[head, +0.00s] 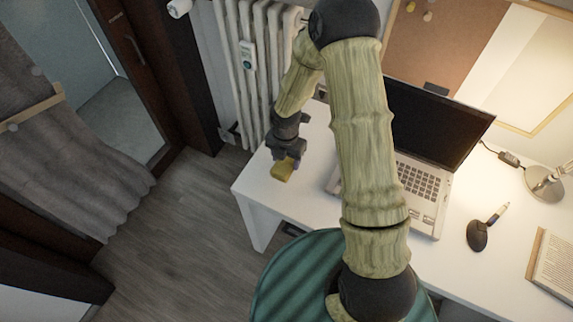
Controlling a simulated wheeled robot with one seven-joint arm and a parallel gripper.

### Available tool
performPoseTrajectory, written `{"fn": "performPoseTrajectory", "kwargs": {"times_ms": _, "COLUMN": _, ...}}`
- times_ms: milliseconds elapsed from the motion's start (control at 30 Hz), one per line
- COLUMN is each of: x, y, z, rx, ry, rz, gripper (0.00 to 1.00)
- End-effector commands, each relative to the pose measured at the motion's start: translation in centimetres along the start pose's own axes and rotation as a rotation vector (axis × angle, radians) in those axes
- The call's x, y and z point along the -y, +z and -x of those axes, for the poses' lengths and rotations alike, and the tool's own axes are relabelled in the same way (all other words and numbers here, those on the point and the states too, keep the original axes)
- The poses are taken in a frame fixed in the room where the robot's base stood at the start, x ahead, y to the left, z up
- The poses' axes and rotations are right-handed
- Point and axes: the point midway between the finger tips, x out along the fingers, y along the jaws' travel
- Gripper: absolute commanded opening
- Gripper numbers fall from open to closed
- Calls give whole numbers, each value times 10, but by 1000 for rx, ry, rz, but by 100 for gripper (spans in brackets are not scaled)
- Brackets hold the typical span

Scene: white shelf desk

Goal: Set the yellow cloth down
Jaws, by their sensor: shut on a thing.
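The fingers hide the upper part of the cloth.
An open laptop (424,186) stands on the desk right of the gripper, partly behind my arm. A pen in a dark holder (477,236), a lamp (545,184) and an open book (556,262) are farther right. A radiator (262,60) stands behind the desk's left end.

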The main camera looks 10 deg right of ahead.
Motion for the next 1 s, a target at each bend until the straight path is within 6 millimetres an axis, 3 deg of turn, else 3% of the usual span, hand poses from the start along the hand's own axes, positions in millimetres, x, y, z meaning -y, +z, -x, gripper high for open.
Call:
{"fn": "performPoseTrajectory", "kwargs": {"times_ms": 167, "x": 0, "y": 0, "z": -1, "rx": -1, "ry": 0, "rz": 0, "gripper": 37}}
{"fn": "performPoseTrajectory", "kwargs": {"times_ms": 467, "x": 0, "y": -1, "z": -36, "rx": -1, "ry": -2, "rz": 1, "gripper": 37}}
{"fn": "performPoseTrajectory", "kwargs": {"times_ms": 767, "x": 0, "y": 0, "z": -38, "rx": -1, "ry": -1, "rz": 0, "gripper": 37}}
{"fn": "performPoseTrajectory", "kwargs": {"times_ms": 800, "x": 0, "y": 0, "z": -38, "rx": 0, "ry": -1, "rz": 0, "gripper": 62}}
{"fn": "performPoseTrajectory", "kwargs": {"times_ms": 867, "x": 0, "y": 0, "z": -38, "rx": 0, "ry": -1, "rz": 0, "gripper": 73}}
{"fn": "performPoseTrajectory", "kwargs": {"times_ms": 900, "x": 0, "y": 0, "z": -38, "rx": 0, "ry": -1, "rz": 0, "gripper": 77}}
{"fn": "performPoseTrajectory", "kwargs": {"times_ms": 1000, "x": 0, "y": 0, "z": -38, "rx": 0, "ry": -1, "rz": 0, "gripper": 77}}
